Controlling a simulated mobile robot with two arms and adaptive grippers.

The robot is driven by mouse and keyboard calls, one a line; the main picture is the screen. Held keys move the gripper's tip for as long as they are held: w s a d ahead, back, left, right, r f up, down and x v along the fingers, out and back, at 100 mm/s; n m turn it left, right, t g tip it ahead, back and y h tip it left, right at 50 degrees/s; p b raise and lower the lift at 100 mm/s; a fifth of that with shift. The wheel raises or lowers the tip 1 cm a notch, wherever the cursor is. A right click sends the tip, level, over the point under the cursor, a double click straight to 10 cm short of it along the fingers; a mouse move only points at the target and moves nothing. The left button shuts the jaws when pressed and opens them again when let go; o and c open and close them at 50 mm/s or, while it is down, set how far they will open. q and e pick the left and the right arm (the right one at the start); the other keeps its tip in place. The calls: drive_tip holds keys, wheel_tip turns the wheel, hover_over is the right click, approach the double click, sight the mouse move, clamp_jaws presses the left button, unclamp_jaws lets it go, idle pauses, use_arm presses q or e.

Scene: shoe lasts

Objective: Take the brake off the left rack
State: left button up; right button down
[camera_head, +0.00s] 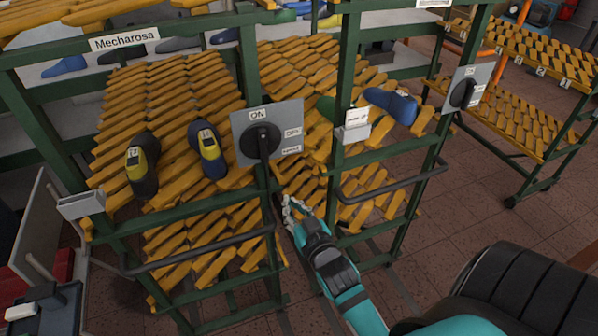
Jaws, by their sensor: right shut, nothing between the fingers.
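The left rack (117,228) has a green frame and yellow slats, with a "Mecharosa" sign on top. Its brake plate (283,116) is grey, on the rack's right post, marked "ON" at the top and apparently "OFF" at the right. A black brake lever (262,146) sits on the plate, its arm hanging downward. My right gripper (287,204) is shut and empty, below the plate near the lever's lower end; I cannot tell whether they touch. My left gripper is not in view.
Two dark shoe lasts with yellow (142,168) (208,150) lie on the left rack. A second rack (346,52) stands right beside it, with a blue last (391,105) and its own brake plate (479,76). Dark push bars (200,247) project forward. Tiled floor (470,212) is free at right.

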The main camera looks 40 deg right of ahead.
drive_tip(key=t+h, duration=0.1)
approach(276, 149)
drive_tip(key=s, duration=0.3)
drive_tip(key=shift+m, duration=0.3)
drive_tip(key=x, duration=0.7)
drive_tip(key=shift+w+a, duration=0.15)
drive_tip(key=shift+w, duration=0.05)
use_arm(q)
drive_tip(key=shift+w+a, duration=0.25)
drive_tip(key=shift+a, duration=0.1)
use_arm(e)
drive_tip(key=shift+x, duration=1.1)
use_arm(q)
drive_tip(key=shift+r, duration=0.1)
use_arm(e)
drive_tip(key=shift+a, duration=0.15)
